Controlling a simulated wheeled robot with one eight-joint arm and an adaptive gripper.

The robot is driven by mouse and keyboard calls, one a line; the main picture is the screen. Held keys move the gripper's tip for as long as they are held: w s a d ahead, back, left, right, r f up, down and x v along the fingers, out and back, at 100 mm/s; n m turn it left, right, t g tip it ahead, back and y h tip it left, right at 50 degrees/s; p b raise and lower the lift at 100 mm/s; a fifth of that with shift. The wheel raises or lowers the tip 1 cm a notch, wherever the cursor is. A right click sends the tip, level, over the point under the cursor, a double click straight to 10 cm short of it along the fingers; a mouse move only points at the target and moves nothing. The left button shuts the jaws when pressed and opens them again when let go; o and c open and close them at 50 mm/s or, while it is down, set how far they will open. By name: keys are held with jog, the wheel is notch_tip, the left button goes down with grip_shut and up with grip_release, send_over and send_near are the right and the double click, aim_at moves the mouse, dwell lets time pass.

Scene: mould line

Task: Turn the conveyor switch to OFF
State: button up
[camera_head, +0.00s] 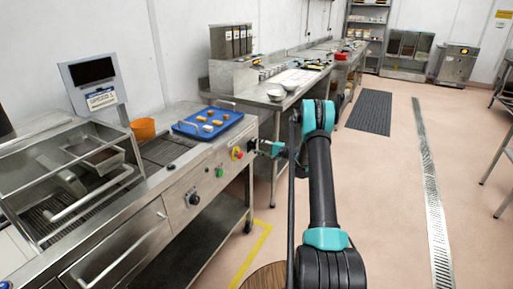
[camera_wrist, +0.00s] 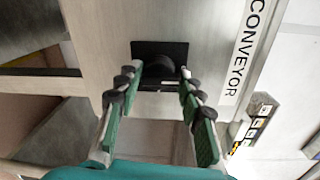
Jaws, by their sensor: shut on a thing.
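The conveyor switch, a black knob (camera_wrist: 158,67) on a dark square plate (camera_wrist: 146,49), shows in the wrist view beside a vertical CONVEYOR label (camera_wrist: 243,45). My gripper (camera_wrist: 156,84) reaches the plate with its fingers on either side of the knob, shut on it. The knob's pointer and any OFF mark cannot be made out. In the head view my gripper (camera_head: 256,147) is at the far right end of the machine's front panel (camera_head: 205,186), and it hides the switch there.
A red and yellow button (camera_head: 237,153), green button (camera_head: 219,172) and black dial (camera_head: 194,199) sit along the panel left of my gripper. A blue tray (camera_head: 190,128) with several pieces lies on top. An orange bowl (camera_head: 143,129) stands behind.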

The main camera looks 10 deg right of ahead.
jog(key=shift+s+a+f, duration=0.1)
jog(key=shift+s+f, duration=0.05)
jog(key=shift+f, duration=0.1)
jog(key=o, duration=1)
jog(key=shift+r, duration=0.1)
jog(key=v, duration=1.2)
